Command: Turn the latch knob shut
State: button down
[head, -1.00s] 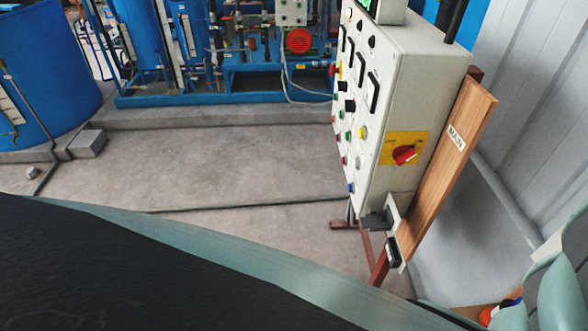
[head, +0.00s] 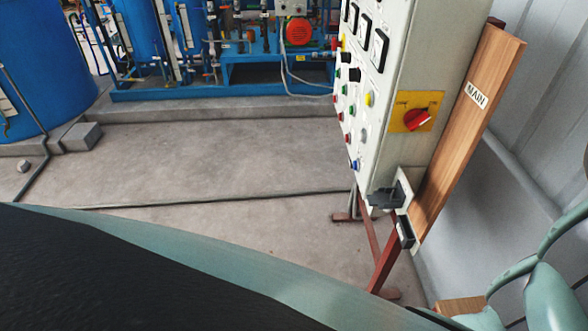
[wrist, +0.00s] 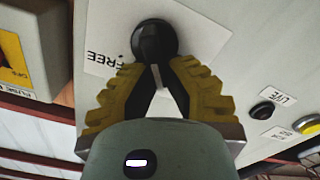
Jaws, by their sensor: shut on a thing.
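A round black knob (wrist: 155,42) stands on a pale panel (wrist: 103,20) in the wrist view, with the printed word FREE beside it. I take it for the latch knob. My gripper (wrist: 156,68) reaches it from below in the picture. Its two yellow ribbed fingers converge at the knob's lower side and are shut on it. The fingertips' exact contact is partly hidden. The gripper does not show in the head view, where only parts of my arm appear at the lower right.
A grey control cabinet (head: 435,60) with buttons and a red rotary switch (head: 417,119) stands at the right, beside a wooden board (head: 468,125) marked MAIN. Blue machinery (head: 270,72) is at the back. The grey floor (head: 230,160) between is clear.

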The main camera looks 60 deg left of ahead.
jog(key=shift+w+a+f+n+b, duration=0.1)
jog(key=shift+f+n+b, duration=0.05)
jog(key=shift+n+b, duration=0.45)
jog(key=shift+a+f+n+b, duration=0.1)
jog(key=shift+n+b, duration=0.35)
jog(key=shift+n, duration=0.15)
jog(key=shift+r, duration=0.1)
jog(key=c, duration=1)
grip_release()
jog(key=shift+s+a, duration=0.1)
jog(key=shift+s, duration=0.25)
jog(key=shift+v, duration=5.65)
